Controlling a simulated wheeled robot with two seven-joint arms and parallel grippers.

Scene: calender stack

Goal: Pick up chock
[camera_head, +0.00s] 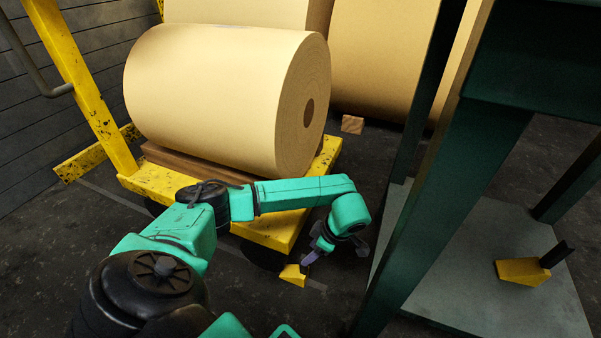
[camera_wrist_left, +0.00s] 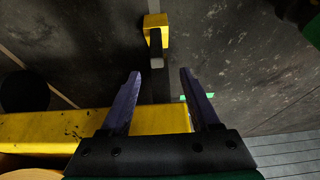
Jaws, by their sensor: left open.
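A yellow chock (camera_head: 293,275) lies on the dark floor beside the yellow cart, just past my left gripper (camera_head: 310,256). In the left wrist view the chock (camera_wrist_left: 156,20) is at the top centre, and its dark handle points back towards the gap between my fingers. A second yellow chock (camera_head: 523,271) with a dark handle rests on the grey platform at the right. My right gripper is not seen.
The yellow cart frame (camera_head: 270,228) carries a large tan roll (camera_head: 215,95) close to my left arm. A dark green post (camera_head: 432,215) of a stand rises right of the gripper. A small wooden block (camera_head: 352,124) lies by the rear rolls.

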